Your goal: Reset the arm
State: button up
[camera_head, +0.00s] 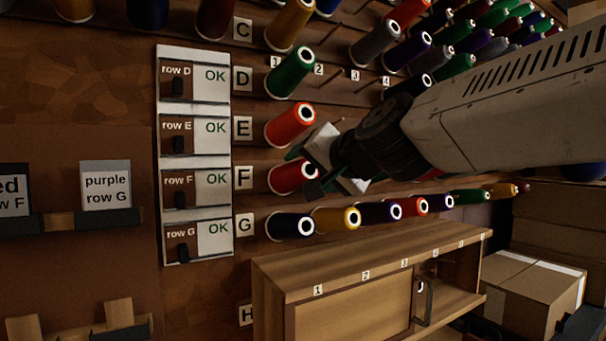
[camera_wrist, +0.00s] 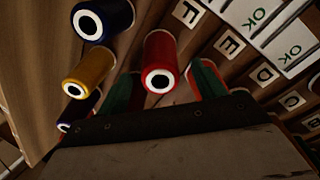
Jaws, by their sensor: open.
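My arm reaches in from the right in the head view, and my gripper (camera_head: 304,171) is at the thread wall by row F. Its green fingers are apart, one above and one below the near end of a red spool (camera_head: 284,179). In the wrist view my gripper (camera_wrist: 164,88) shows both green fingers, with the red spool (camera_wrist: 161,55) between and beyond them. I cannot tell whether the fingers touch it. Another orange-red spool (camera_head: 288,126) is on row E just above.
Row G below holds several spools, including a dark blue one (camera_head: 285,226) and a yellow one (camera_head: 335,219). A wooden cabinet (camera_head: 360,278) juts out below, with a cardboard box (camera_head: 528,295) at right. Switch panels reading OK (camera_head: 213,128) are left of the letters.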

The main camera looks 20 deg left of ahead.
jog(key=s+d+f+n+g+h, duration=0.25)
jog(key=s+d+f, duration=0.25)
jog(key=d+f, duration=0.3)
jog(key=s+d+f+n+g+h, duration=0.1)
jog(key=s+d+f+g+h, duration=0.15)
jog(key=s+d+f, duration=0.45)
jog(key=s+d+f+m+g+h, duration=0.1)
jog(key=s+d+f, duration=0.3)
jog(key=d, duration=0.6)
jog(key=s+d+f+m+g+h, duration=0.1)
jog(key=s+d+f+m+h, duration=0.1)
jog(key=d, duration=0.8)
jog(key=s+d+f+m+g+h, duration=0.1)
jog(key=s+d+f+h, duration=0.2)
jog(key=s+d+f, duration=0.4)
jog(key=shift+s+d+g, duration=0.4)
jog(key=shift+s+d, duration=0.3)
jog(key=shift+d, duration=0.95)
